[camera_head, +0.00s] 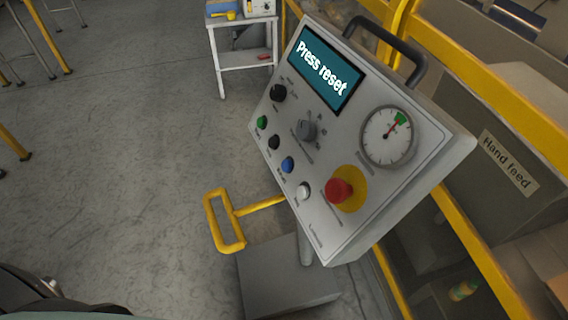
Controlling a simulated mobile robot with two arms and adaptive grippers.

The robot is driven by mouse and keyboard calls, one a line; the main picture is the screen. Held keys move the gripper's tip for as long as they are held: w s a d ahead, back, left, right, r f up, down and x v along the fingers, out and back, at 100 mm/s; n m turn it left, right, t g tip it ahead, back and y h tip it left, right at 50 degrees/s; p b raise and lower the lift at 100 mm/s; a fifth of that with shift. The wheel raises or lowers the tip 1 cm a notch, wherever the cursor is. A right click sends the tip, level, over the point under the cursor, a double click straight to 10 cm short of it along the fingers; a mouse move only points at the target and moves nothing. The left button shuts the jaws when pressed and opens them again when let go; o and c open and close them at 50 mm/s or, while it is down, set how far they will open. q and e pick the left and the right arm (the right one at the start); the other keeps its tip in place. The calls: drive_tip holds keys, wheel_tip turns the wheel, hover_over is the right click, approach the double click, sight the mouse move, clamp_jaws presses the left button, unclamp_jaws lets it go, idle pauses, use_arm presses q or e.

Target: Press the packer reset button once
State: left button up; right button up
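The packer's control panel (330,222) is a tilted light-grey box. Its screen (324,70) reads "Press reset". A row of small buttons runs down its left side: green (262,122), black (274,142), blue (288,164) and white (304,190). Their labels are too small to read, so I cannot tell by label which is reset. A large red mushroom button (339,190) sits on a yellow disc at the lower right. Neither of my grippers is in view, and nothing touches the panel.
The panel also has a black knob (278,93), a grey selector (306,130), a gauge (389,136) and a dark handle (388,45). Yellow framing (470,240) and a "Hand feed" sign (508,163) stand right. A yellow bar (226,222) juts out below left. The left floor is mostly clear.

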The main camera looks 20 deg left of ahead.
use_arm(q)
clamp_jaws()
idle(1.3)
